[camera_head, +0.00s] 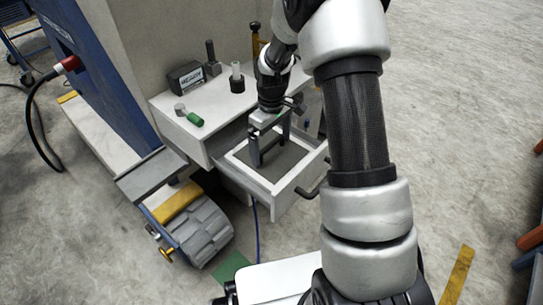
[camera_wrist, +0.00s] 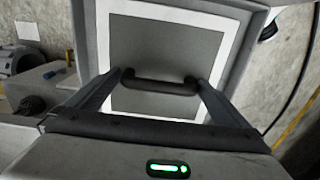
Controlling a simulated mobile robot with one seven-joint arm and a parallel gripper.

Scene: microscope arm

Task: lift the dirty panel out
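The panel (camera_head: 283,158) is a flat grey sheet with a pale border, lying in the open drawer (camera_head: 290,194). It also shows in the wrist view (camera_wrist: 175,45), with a dark bar-like handle (camera_wrist: 160,84) over it. My gripper (camera_head: 271,160) points down over the panel inside the drawer. In the wrist view its two fingers (camera_wrist: 160,88) are wide apart, one near each end of the bar. I cannot tell whether the fingertips touch the bar. Part of the panel is hidden behind the fingers and gripper body.
A black handle (camera_head: 313,188) sticks out at the drawer front. The floor at right is mostly clear.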

